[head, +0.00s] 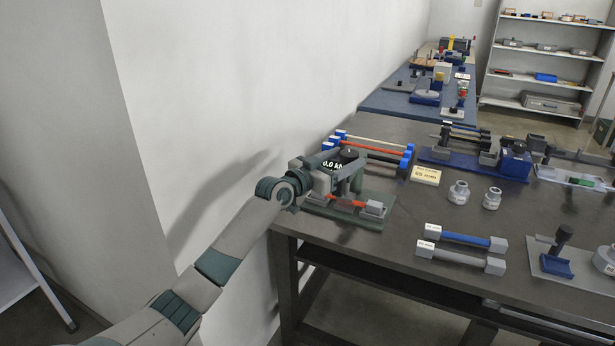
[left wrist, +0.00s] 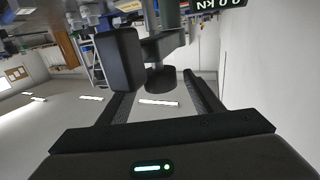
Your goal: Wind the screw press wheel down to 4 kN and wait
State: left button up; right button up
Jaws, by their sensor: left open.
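The green-grey screw press (head: 352,184) stands at the left end of the dark table, close to the wall. Its readout (head: 333,164) shows 0.0 kN, and part of it appears upside down in the left wrist view (left wrist: 222,4). A dark round part, apparently the wheel (head: 350,153), sits on top. A red sample with grey ends (head: 346,202) lies low at the press. My left gripper (head: 318,181) is open at the press's left side. In the left wrist view a dark rounded part (left wrist: 160,77) shows between its fingers; contact cannot be told.
Cable samples on a rack (head: 372,148) lie behind the press. A yellow card (head: 425,175), two small metal weights (head: 458,192) and blue and grey samples (head: 465,238) are to the right. Bare table (head: 405,255) lies in front of the press. The wall is close on the left.

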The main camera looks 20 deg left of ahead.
pick_arm(q)
jog(key=b+v, duration=0.1)
jog(key=v, duration=1.4)
pick_arm(e)
jog(key=shift+s+d+r+g, duration=0.2)
jog(key=shift+s+d+g, duration=0.2)
jog(key=shift+s, duration=0.2)
pick_arm(q)
jog(key=shift+r, duration=0.1)
pick_arm(e)
jog(key=shift+w, duration=0.2)
